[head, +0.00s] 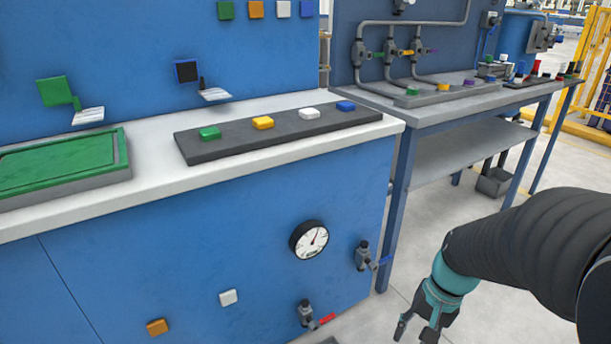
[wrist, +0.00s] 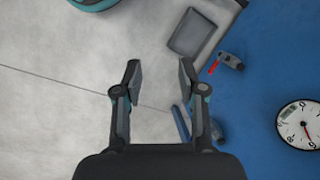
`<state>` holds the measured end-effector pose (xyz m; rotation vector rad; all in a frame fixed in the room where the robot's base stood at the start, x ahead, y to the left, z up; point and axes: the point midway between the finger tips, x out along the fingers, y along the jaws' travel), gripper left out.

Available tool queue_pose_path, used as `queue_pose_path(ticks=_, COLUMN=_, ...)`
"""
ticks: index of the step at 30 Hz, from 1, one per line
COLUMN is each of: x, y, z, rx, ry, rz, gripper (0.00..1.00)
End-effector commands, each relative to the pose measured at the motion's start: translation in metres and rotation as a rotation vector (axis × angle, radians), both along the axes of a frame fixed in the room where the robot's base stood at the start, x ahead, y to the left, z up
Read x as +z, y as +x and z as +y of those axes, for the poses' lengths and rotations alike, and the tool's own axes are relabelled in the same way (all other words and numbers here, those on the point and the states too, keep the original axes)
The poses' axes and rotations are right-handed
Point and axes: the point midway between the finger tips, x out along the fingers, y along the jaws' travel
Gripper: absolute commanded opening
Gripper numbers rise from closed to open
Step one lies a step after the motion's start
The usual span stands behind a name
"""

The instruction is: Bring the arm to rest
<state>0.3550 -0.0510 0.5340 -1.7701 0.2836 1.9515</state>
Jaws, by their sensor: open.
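My gripper (head: 418,328) hangs low at the bottom right of the head view, at the end of my dark arm, in front of the blue workbench. It points down over the pale floor and appears clear of the bench. In the wrist view my gripper (wrist: 158,82) has its two fingers apart, with only grey floor between them. It holds nothing.
The blue bench front carries a gauge (head: 309,240), a red-handled valve (head: 308,314) and a blue-handled valve (head: 365,256). A dark strip (head: 232,148) with coloured blocks lies on the white top. A second table (head: 440,116) stands behind right.

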Motion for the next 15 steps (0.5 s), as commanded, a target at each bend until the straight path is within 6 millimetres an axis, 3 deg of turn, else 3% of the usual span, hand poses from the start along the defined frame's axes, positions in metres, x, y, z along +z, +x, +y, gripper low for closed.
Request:
queue_pose_path(ticks=6, x=0.044, y=-0.018, z=0.004, rx=0.201, ry=-0.16, rz=-0.161, gripper=0.41)
queue_pose_path(ticks=15, x=0.101, y=-0.043, z=0.021, rx=0.354, ry=-0.301, rz=-0.381, gripper=0.41)
